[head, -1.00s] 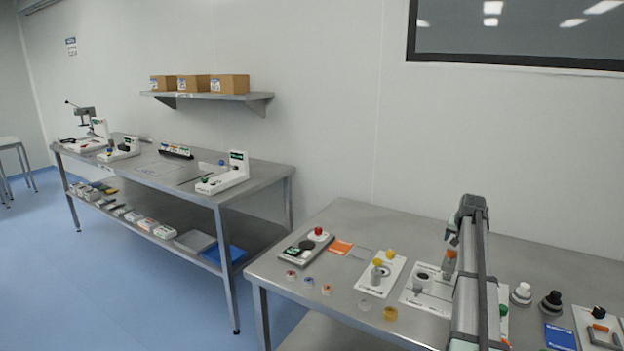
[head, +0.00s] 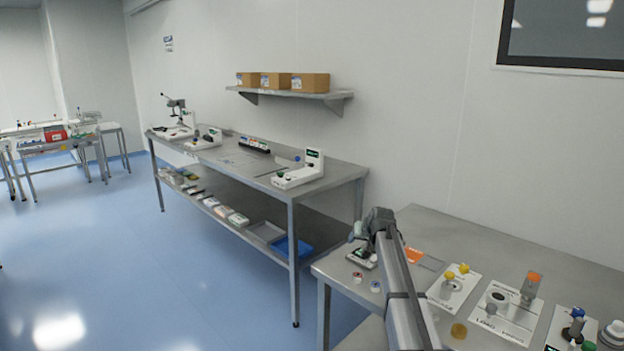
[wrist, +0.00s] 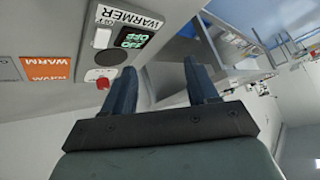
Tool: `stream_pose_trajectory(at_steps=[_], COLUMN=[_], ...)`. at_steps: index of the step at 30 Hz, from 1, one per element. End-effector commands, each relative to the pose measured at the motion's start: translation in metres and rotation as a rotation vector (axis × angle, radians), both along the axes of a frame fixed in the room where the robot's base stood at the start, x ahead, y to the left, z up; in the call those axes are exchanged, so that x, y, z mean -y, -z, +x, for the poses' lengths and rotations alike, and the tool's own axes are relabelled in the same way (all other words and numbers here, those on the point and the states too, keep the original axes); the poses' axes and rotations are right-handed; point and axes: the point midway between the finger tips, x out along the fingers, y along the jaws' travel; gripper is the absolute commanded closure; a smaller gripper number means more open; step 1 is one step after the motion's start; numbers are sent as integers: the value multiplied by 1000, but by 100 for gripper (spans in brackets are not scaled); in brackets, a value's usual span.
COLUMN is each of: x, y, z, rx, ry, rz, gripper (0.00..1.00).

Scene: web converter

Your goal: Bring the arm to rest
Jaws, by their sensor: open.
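My gripper (wrist: 160,72) is open, its two dark blue fingers apart with nothing between them. In the head view my arm reaches up from the bottom, its end (head: 362,229) above the left end of the near bench. The wrist view shows the warmer (wrist: 103,57), with its lit green display, dark round plate and red knob, at the upper left beyond the fingers. In the head view the warmer (head: 361,259) is partly hidden by my arm.
The near steel bench (head: 460,228) holds an orange card (head: 413,256), a white plate with yellow knobs (head: 453,290) and another white plate (head: 503,316). Small round pieces lie along its front. A longer bench (head: 345,172) stands to the left. Blue floor (head: 180,265) is open at left.

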Motion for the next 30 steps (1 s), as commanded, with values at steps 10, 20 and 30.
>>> stream_pose_trajectory(at_steps=[10,20,30], x=[-182,-197,-144], y=[34,158,296], z=[-30,-103,-207], rx=[15,-142,-374], ry=[-212,-248,-213], rz=[18,-14,-61], gripper=[42,42,42])
